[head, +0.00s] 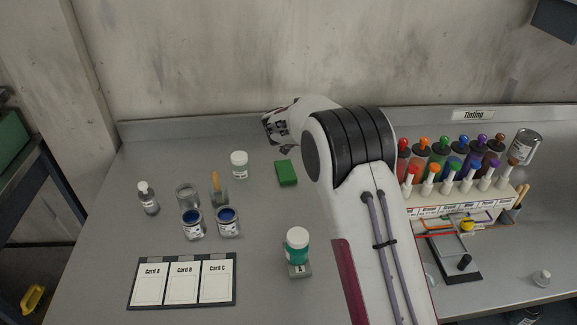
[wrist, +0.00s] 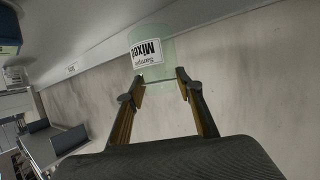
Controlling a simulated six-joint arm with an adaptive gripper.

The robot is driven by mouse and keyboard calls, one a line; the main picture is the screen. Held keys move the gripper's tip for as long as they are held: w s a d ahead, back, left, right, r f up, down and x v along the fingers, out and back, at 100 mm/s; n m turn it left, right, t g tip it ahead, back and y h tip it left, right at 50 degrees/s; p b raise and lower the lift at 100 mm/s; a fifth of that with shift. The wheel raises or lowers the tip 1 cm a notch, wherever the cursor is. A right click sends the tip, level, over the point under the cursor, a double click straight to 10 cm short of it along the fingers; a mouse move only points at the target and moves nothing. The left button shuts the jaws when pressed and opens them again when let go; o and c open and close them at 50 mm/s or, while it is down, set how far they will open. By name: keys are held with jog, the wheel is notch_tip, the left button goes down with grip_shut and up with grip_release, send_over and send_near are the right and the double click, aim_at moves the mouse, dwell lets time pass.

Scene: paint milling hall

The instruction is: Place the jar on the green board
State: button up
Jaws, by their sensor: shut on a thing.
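My gripper (wrist: 160,84) is shut on a see-through, pale green jar (wrist: 156,69) with a white label reading "Sample Mixed", upside down in the wrist view. The fingertips sit on either side of the jar. In the head view my gripper (head: 276,130) is raised near the back wall, beyond the green board; the held jar cannot be made out there. The green board (head: 286,173) is a small flat slab on the grey bench, with nothing on it.
A white-lidded jar (head: 239,165) stands left of the board. Another white-lidded green jar (head: 297,245) stands on a small grey pad in front. Two blue paint tins (head: 193,224) and a card tray (head: 182,281) are at left. A tinting rack (head: 460,195) is at right.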

jog(key=s+a, duration=0.5)
jog(key=a, duration=0.3)
jog(key=shift+s+a+r+n+y, duration=0.15)
jog(key=shift+s+a+n+y, duration=0.1)
jog(key=shift+a+n+y, duration=0.15)
send_over(285, 169)
notch_tip(285, 169, down, 6)
jog(key=shift+s, duration=0.1)
jog(key=shift+f, duration=2)
jog(key=shift+f, duration=0.1)
